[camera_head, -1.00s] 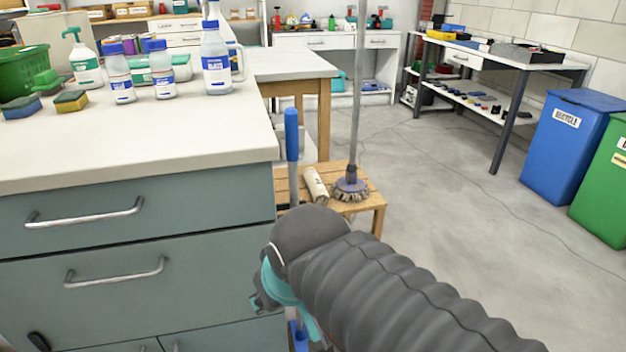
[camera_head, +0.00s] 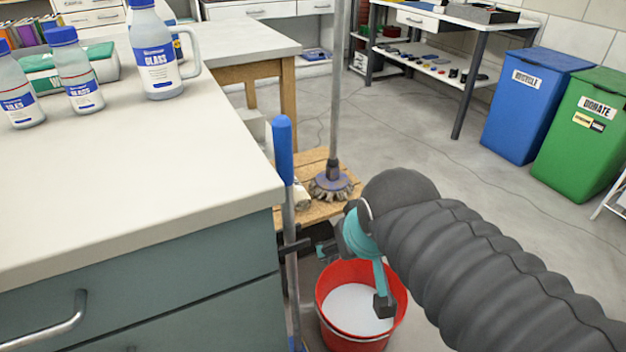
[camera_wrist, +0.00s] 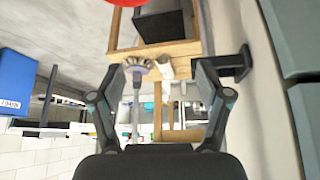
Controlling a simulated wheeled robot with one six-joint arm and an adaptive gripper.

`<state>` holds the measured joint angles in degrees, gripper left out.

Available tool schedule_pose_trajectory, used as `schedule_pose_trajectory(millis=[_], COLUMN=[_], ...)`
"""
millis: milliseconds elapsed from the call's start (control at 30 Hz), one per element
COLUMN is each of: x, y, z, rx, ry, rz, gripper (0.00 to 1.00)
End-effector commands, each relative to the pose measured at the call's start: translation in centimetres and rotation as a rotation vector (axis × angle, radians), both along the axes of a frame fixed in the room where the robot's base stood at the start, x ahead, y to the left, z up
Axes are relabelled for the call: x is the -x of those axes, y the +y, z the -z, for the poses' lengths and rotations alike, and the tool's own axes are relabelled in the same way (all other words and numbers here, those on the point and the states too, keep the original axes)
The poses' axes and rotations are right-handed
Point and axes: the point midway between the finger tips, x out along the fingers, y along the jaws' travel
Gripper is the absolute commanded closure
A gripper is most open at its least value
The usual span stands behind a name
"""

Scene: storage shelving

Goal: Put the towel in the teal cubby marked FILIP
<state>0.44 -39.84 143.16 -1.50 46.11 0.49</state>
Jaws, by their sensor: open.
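No teal cubby marked FILIP is in view. A small pale roll-like item (camera_head: 301,194) lies on the low wooden bench beside a brush head, partly hidden; I cannot tell if it is the towel. It also shows in the wrist view (camera_wrist: 165,68), beyond and between my fingers.
A brush on a pole (camera_head: 332,185) stands on the bench (camera_head: 318,212). A red bucket (camera_head: 355,343) is below.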

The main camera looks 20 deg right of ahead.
Motion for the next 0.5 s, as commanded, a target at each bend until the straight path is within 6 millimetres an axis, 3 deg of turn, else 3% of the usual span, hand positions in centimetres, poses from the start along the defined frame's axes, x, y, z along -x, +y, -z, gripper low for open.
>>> schedule_pose_trajectory(millis=[300, 500], x=[-11.8, -18.4], y=[-3.3, -4.1], z=[4.5, 8.1], rx=[0.087, 0.098], ry=[-0.200, -0.341], rz=[0.013, -0.035], gripper=[0.23, 0.23])
